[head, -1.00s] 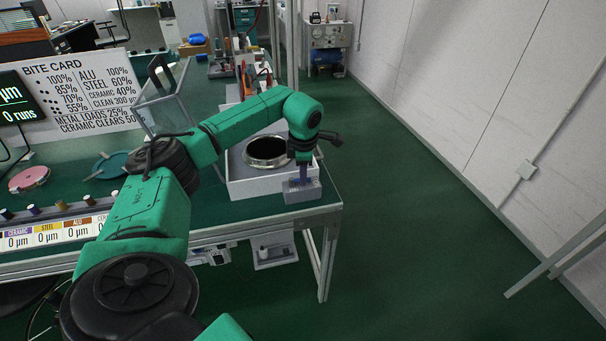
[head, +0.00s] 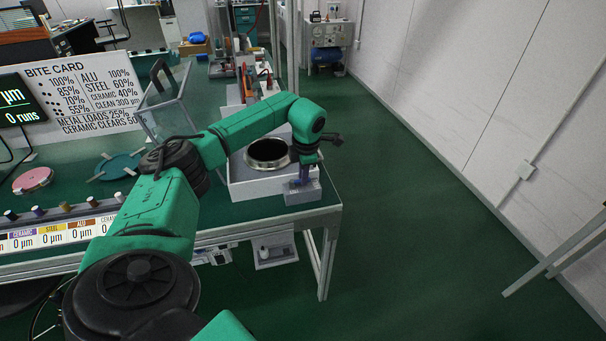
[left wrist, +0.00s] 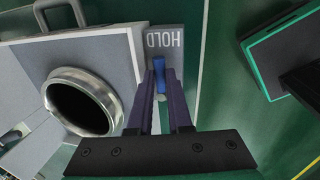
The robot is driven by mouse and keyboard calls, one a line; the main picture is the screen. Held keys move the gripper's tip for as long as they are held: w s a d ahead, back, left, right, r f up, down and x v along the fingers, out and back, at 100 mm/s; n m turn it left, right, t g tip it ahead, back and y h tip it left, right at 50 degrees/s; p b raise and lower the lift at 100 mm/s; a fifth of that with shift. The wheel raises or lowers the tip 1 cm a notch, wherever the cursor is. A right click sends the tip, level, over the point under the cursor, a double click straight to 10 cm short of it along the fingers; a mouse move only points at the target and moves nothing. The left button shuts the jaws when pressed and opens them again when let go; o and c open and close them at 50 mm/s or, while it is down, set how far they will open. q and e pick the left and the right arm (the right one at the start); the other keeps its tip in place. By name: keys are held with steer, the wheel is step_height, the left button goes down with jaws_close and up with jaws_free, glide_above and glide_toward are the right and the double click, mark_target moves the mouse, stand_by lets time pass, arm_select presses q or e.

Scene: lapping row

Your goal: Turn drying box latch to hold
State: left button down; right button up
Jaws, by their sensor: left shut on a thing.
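The drying box (head: 240,183) is a white box with a round, metal-rimmed dark opening (head: 268,153), at the right end of the bench. A small grey latch block (head: 303,195) stands at its front right corner. In the left wrist view the block bears the word HOLD (left wrist: 163,41), upside down in the picture. The blue latch (left wrist: 159,66) lies just below that word and points toward it. My left gripper (left wrist: 160,92) is shut on the blue latch, its dark purple fingers on either side. In the head view the left gripper (head: 304,174) comes down over the block.
The bench's right edge (head: 341,207) lies close beside the latch block, with open green floor beyond. A clear-walled case (head: 165,110), a teal disc (head: 122,166) and a pink disc (head: 33,180) are on the bench to the left.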

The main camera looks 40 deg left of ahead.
arm_select(q)
steer(key=c, duration=1.1)
jaws_free()
steer(key=r, duration=0.4)
steer(key=s+d+r, duration=0.1)
steer(key=r, duration=0.4)
steer(key=d+r, duration=0.1)
steer(key=r, duration=0.4)
steer(key=shift+s+d+r, duration=0.15)
steer(key=shift+s+d, duration=0.05)
steer(key=shift+s, duration=0.05)
